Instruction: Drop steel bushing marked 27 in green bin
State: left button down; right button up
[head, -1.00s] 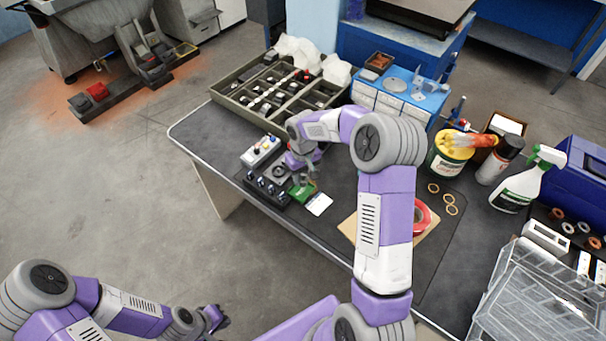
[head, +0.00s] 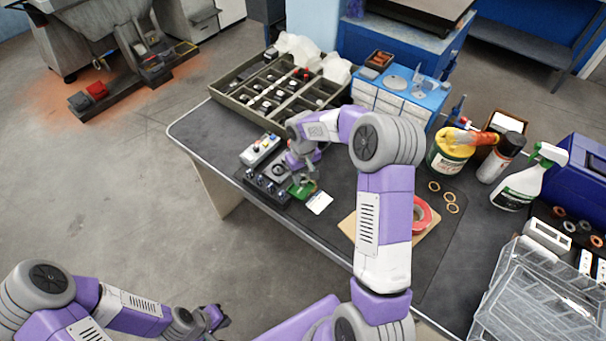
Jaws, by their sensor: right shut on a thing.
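A small green bin (head: 302,191) stands near the front edge of the bench, left of centre. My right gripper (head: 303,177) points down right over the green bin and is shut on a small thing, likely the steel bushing. The thing is too small and hidden to make out, and no mark 27 can be read. My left gripper (head: 216,316) is low on the left, away from the bench and off to the side of the bin. Its jaws are too small and dark to judge.
A black holder (head: 264,187) with several posts stands left of the green bin, with a button box (head: 260,149) behind it. A white card (head: 319,203) lies to the right. A divided tray (head: 235,107) and a blue drawer unit (head: 413,99) stand behind.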

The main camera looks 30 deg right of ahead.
jog(key=shift+f, duration=0.35)
jog(key=o, duration=1.2)
jog(key=shift+c, duration=0.2)
notch_tip(320, 180, up, 8)
jog(key=p, duration=0.1)
jog(key=shift+f+p, duration=0.2)
jog(key=shift+p, duration=0.15)
notch_tip(320, 180, up, 5)
jog(key=p, duration=0.4)
